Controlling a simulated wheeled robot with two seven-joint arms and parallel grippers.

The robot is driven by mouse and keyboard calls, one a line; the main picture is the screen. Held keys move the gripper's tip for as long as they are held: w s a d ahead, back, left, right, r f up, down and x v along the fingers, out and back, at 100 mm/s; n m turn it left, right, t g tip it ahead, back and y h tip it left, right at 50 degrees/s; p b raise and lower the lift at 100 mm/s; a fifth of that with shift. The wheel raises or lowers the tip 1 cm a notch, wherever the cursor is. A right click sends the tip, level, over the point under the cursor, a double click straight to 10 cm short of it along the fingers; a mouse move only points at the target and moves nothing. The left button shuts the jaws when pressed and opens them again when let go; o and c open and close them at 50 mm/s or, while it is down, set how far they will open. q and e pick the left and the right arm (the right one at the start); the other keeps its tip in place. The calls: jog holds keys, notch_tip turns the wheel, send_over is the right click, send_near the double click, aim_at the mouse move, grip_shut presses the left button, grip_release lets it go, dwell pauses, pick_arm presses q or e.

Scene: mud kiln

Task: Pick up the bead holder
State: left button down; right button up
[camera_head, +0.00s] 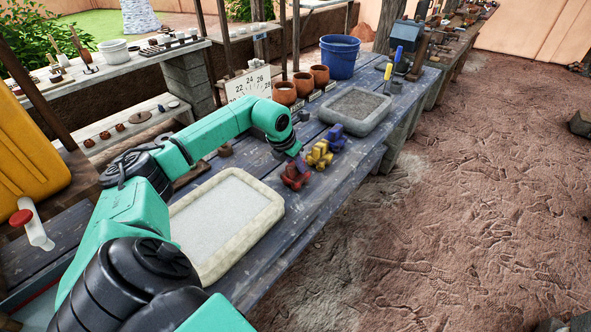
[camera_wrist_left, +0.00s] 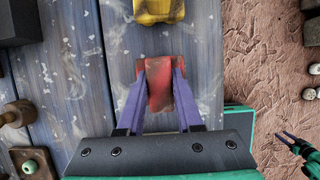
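A red block-like piece (camera_head: 295,174) stands on the blue-grey table beside a yellow one (camera_head: 319,155) and a blue one (camera_head: 336,137). I cannot tell for certain which thing is the bead holder. My left gripper (camera_head: 299,161) is down at the red piece. In the left wrist view its purple fingers (camera_wrist_left: 161,72) lie on either side of the red piece (camera_wrist_left: 160,88); whether they press on it is unclear. The yellow piece (camera_wrist_left: 159,10) is just beyond. My right gripper (camera_wrist_left: 284,136) shows small at the right edge, its two prongs apart and empty.
A pale tray (camera_head: 276,209) lies in front of the red piece, and a grey stone tray (camera_head: 386,117) behind the blue one. Clay pots (camera_head: 284,93) and a blue bucket (camera_head: 340,57) stand at the back. A brown block with a green bead (camera_wrist_left: 30,166) is left of the gripper.

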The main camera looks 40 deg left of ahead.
pick_arm(q)
jog(key=shift+r, duration=0.1)
notch_tip(320, 180, up, 20)
dwell(0.4)
